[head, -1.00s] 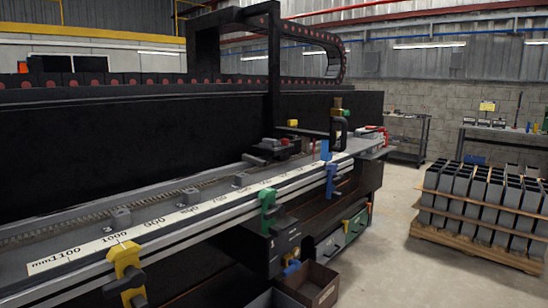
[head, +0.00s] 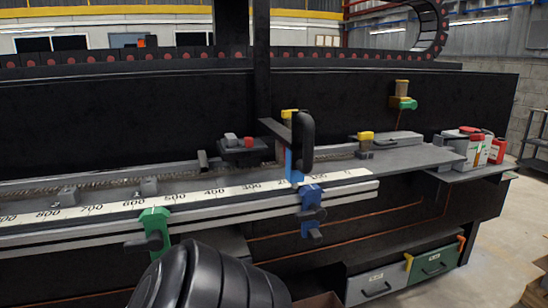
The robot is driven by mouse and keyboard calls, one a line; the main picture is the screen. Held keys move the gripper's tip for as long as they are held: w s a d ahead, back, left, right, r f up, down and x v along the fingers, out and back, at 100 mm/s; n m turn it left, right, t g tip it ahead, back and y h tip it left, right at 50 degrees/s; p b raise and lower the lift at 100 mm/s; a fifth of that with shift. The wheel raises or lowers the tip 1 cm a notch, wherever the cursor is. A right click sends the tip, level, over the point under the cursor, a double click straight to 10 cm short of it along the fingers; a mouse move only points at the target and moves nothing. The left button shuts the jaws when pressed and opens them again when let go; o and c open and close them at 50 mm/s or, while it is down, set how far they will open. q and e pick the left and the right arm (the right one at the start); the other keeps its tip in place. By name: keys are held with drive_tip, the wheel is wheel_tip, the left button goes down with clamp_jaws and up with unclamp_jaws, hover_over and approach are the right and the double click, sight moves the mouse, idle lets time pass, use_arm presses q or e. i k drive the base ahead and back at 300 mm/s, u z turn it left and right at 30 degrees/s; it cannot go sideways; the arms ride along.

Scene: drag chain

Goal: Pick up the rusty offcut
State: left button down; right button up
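I cannot make out a rusty offcut in the head view. Neither of my grippers is in view. A black ridged link of my own arm fills the bottom centre-left and hides part of the area below the rail. An open brown bin (head: 318,300) shows only its top at the bottom edge, and its contents cannot be seen.
A long bench with a millimetre scale (head: 215,196) crosses the view. A green clamp (head: 155,229) and a blue clamp (head: 311,211) stick out from its front rail. Grey (head: 378,284) and green (head: 432,263) drawers sit below. Open floor (head: 500,235) lies at right.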

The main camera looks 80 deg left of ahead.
sight(204, 166)
drive_tip(key=u, duration=0.1)
drive_tip(key=i, duration=0.2)
drive_tip(key=u, duration=3.6)
